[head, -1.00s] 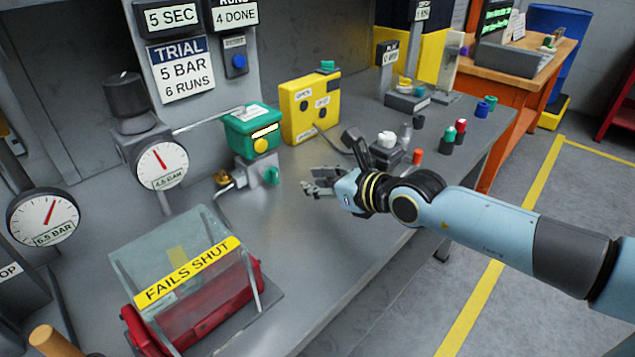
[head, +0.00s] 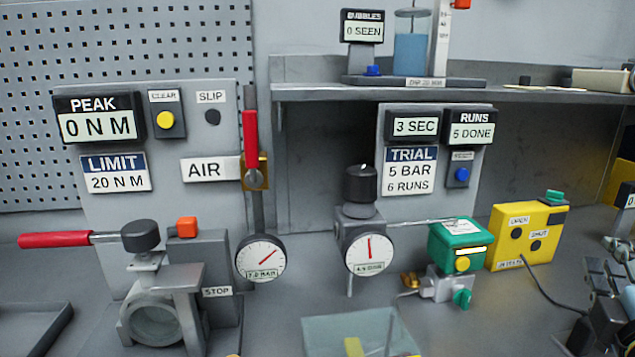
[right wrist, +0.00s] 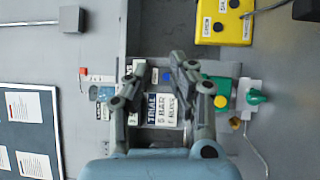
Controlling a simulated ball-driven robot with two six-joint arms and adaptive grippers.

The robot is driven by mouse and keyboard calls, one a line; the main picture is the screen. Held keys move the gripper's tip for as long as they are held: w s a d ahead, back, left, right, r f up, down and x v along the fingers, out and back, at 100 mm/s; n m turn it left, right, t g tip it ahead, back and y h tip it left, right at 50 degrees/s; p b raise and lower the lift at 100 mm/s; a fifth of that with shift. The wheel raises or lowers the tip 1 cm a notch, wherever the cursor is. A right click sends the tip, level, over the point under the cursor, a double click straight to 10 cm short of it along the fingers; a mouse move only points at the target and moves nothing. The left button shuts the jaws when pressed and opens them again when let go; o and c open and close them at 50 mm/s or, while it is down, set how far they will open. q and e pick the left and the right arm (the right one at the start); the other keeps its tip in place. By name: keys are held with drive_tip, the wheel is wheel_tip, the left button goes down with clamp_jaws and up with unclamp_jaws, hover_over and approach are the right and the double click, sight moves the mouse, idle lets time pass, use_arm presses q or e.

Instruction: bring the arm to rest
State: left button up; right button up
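My right gripper (head: 603,300) shows at the right edge of the head view, partly cut off, beside the yellow box. In the right wrist view its two dark fingers (right wrist: 155,78) stand apart with nothing between them, so it is open and empty. It touches nothing that I can see. My left gripper is in neither current view. The green valve actuator (head: 458,245) with a yellow button stands on the bench, and it also shows behind the right finger in the right wrist view (right wrist: 217,85).
The yellow box (head: 524,235) trails a cable toward my right gripper. Two gauges (head: 260,258) (head: 370,254), a red-handled valve rig (head: 158,300) and a clear cover (head: 345,335) occupy the bench. The RUNS display (head: 472,127) reads 5 DONE. A shelf (head: 300,92) overhangs behind.

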drive_tip(key=s+f+m+g+y, duration=0.1)
drive_tip(key=s+f+m+g, duration=0.7)
drive_tip(key=m, duration=0.2)
drive_tip(key=s+a+f+m+g+y, duration=0.2)
drive_tip(key=s+a+f+g+y, duration=0.4)
drive_tip(key=s+a, duration=0.55)
wheel_tip(320, 180, down, 32)
drive_tip(key=r+y+b, duration=0.1)
drive_tip(key=b, duration=0.6)
drive_tip(key=s+d+f+b, duration=0.1)
drive_tip(key=s+f+b, duration=0.2)
drive_tip(key=s+f, duration=0.6)
drive_tip(key=s+d+f+g+b, duration=0.1)
drive_tip(key=s+f+b, duration=0.2)
drive_tip(key=s+f, duration=0.7)
wheel_tip(320, 180, down, 5)
drive_tip(key=shift+r+g, duration=0.1)
drive_tip(key=shift+g, duration=0.2)
